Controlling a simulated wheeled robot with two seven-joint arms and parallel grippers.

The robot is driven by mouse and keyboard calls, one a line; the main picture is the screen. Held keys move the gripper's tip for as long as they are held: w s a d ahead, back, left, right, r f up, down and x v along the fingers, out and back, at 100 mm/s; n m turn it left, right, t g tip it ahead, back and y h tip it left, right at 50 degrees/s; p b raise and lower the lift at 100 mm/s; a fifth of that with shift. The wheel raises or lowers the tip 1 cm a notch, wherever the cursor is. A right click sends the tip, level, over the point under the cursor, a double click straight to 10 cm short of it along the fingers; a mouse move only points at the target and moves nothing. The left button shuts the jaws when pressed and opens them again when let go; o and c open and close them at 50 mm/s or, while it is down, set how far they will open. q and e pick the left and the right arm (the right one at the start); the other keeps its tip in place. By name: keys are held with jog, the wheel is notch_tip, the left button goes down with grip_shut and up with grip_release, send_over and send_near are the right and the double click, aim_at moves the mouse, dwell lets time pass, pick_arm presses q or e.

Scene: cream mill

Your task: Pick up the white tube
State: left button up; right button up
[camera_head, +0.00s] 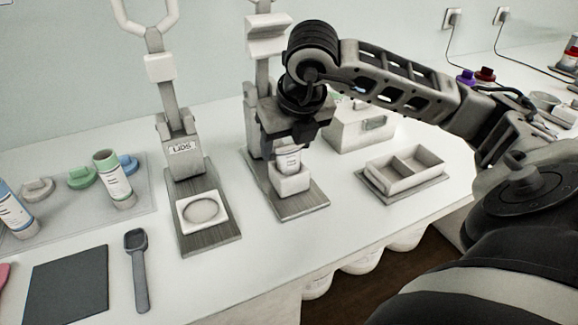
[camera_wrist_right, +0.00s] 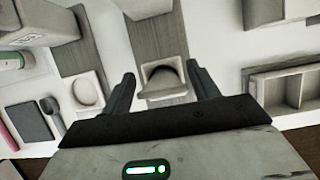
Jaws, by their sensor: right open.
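The white tube (camera_head: 288,159) stands in a small white square holder (camera_head: 291,182) on a grey wooden press base. My right gripper (camera_head: 286,146) is directly above and around the tube's upper part and hides its top in the head view. In the right wrist view, the open fingers of the right gripper (camera_wrist_right: 162,76) lie either side of the white holder (camera_wrist_right: 164,93), with a rounded grey shape in it. I cannot tell whether the fingers touch the tube. My left gripper is not in view.
A second press with a round-recessed white block (camera_head: 203,211) stands to the left. Further left are a green-rimmed tube (camera_head: 112,180), a dark mat (camera_head: 70,285) and a grey spoon (camera_head: 137,270). A two-compartment tray (camera_head: 405,172) is right. The press column is close behind my gripper.

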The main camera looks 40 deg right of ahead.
grip_shut()
jog(key=shift+r, duration=0.1)
